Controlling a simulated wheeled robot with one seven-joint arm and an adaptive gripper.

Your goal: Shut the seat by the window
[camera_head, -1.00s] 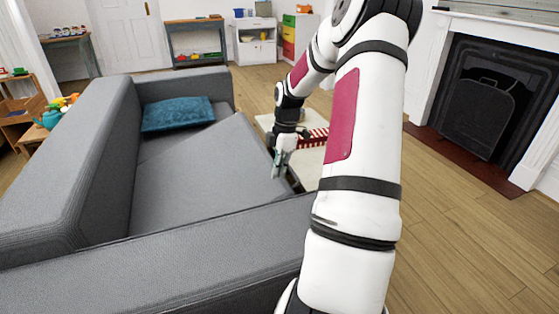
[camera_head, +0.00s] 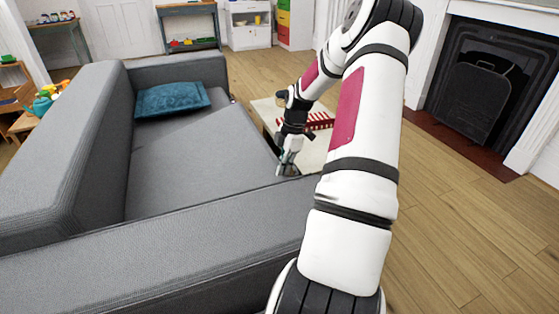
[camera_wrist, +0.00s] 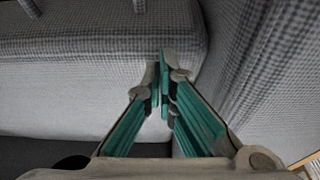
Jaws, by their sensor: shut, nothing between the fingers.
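The grey sofa (camera_head: 85,150) fills the left of the head view, and its grey seat (camera_head: 190,170) lies between the backrest and the near armrest. The seat looks nearly level, with a slight slope; whether it is fully down I cannot tell. My gripper (camera_head: 282,170) is shut and empty, pointing down at the seat's front edge near the armrest. In the wrist view my gripper (camera_wrist: 160,65) has its teal fingers together, close to grey fabric (camera_wrist: 70,90). Contact with the fabric is unclear. The near armrest hides the seat's near front corner.
A teal cushion (camera_head: 172,99) lies at the seat's far end. A low pale table (camera_head: 268,108) with a red-and-white striped thing (camera_head: 318,121) stands just beyond my gripper. A fireplace (camera_head: 485,85) is at the right. Wooden floor (camera_head: 470,230) is clear at the right.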

